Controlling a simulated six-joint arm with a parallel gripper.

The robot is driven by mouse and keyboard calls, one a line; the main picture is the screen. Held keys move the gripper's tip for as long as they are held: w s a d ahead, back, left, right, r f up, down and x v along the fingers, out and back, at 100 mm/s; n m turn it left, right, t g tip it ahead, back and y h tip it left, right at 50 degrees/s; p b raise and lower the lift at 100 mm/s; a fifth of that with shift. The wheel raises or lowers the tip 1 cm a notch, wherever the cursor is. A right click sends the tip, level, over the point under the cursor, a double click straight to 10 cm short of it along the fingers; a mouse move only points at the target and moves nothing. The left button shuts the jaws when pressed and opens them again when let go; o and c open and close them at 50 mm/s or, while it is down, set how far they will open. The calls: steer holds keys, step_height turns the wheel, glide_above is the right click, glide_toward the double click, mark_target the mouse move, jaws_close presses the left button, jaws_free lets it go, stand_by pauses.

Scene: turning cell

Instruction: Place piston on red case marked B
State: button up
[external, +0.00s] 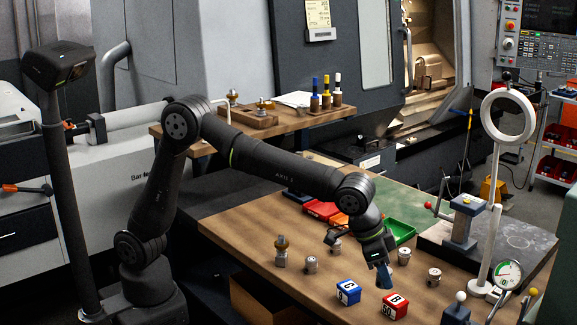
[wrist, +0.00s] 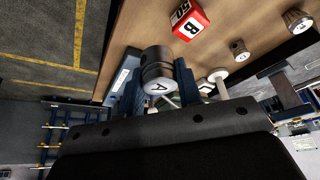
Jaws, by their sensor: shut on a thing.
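The red case marked B (external: 395,306) sits on the wooden bench near its front edge, right of the blue case marked C (external: 348,292). It also shows at the top of the wrist view (wrist: 187,22). My gripper (external: 384,277) is just above and behind the red case, pointing down. In the wrist view its blue fingers are shut on a metal piston (wrist: 157,66) whose near end face bears an A. The held piston is apart from the red case there. In the external view the piston is mostly hidden by the fingers.
More metal pistons (external: 311,264) stand on the bench, including ones to the right (external: 404,256) (external: 434,276). A dial gauge (external: 508,274) and a white ring stand (external: 496,200) are farther right. Red, orange and green trays (external: 401,231) lie behind my gripper.

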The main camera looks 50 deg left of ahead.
glide_above(402, 299)
steer(key=s+a, duration=0.1)
step_height(402, 299, down, 4)
steer(key=shift+f, duration=2.2)
steer(key=shift+f, duration=0.2)
steer(key=o, duration=1)
steer(key=shift+r, duration=0.1)
